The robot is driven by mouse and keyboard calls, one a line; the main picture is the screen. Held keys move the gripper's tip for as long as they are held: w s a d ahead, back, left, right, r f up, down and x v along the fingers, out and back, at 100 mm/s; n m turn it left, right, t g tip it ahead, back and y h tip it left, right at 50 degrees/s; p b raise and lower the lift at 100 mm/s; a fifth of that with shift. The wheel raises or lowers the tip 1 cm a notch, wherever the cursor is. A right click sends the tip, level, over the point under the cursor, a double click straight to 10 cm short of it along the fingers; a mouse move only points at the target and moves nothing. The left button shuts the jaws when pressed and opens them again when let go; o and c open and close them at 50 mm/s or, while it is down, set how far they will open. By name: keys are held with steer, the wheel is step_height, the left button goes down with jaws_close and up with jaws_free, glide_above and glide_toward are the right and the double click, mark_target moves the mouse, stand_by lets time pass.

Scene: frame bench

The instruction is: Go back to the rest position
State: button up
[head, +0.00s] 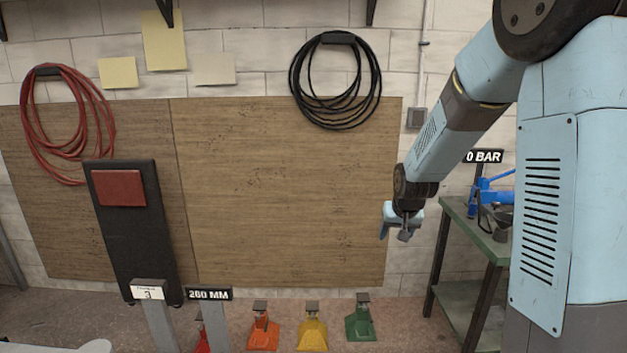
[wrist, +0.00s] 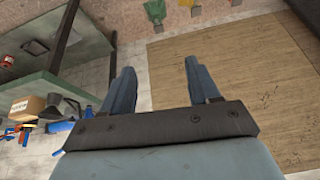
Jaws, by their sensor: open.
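My gripper (head: 402,222) hangs at the end of my light blue arm on the right of the head view, in front of the wall, left of the green table. In the wrist view its two blue fingers (wrist: 163,88) stand well apart with nothing between them, so it is open and empty. It touches nothing that I can see.
A green table (head: 470,232) holding blue tools (head: 489,192) stands at the right. Red, orange (head: 264,332), yellow (head: 312,333) and green (head: 360,322) stands line the floor. A black board (head: 132,235) leans at the left. Wood panels (head: 285,190) cover the wall.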

steer(key=s+d+r, duration=0.1)
steer(key=s+r, duration=1.2)
steer(key=s, duration=0.2)
steer(key=s+r+n, duration=0.1)
steer(key=s+r, duration=0.3)
steer(key=s, duration=1.2)
steer(key=shift+s, duration=0.3)
steer(key=shift+d+r, duration=0.1)
